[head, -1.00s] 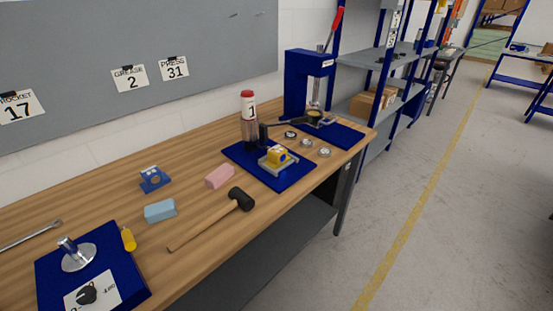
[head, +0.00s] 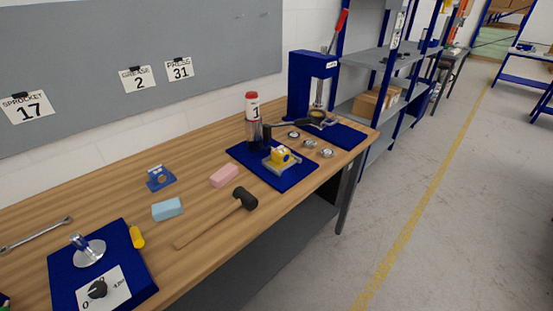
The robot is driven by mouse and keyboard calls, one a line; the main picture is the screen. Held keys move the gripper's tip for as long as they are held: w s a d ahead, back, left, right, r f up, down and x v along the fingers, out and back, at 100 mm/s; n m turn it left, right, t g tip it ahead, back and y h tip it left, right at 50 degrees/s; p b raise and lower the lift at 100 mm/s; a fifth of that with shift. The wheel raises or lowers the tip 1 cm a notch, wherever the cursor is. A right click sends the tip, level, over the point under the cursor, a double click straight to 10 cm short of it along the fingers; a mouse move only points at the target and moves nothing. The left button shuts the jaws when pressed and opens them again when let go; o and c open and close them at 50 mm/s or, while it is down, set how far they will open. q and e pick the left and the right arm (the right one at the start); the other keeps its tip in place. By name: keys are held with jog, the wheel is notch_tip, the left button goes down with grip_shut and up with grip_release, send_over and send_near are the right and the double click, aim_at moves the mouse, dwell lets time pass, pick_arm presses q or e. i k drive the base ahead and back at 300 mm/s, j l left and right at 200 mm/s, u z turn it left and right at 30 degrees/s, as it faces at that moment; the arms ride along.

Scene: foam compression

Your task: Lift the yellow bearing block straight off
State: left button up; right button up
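The yellow bearing block (head: 281,155) sits on a pale metal plate (head: 283,164) on a blue mat (head: 297,179), toward the right part of the wooden bench. A clear bottle with a red and white top (head: 253,110) stands just behind it, with a dark part beside it. Neither of my grippers shows in the head view, so nothing of mine is seen touching the block.
A blue press (head: 305,86) with a red lever stands at the far end, near several small metal rings (head: 309,144). A mallet (head: 243,198), pink block (head: 224,175), light blue block (head: 167,209) and blue bracket (head: 160,177) lie on the bench (head: 120,200).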

aim_at(281, 156)
jog(key=k+u, duration=0.2)
jog(key=u, duration=0.25)
jog(key=k+j+u, duration=0.1)
jog(key=u, duration=0.3)
jog(key=k+j+u, duration=0.15)
jog(key=u, duration=0.3)
jog(key=k+j, duration=0.05)
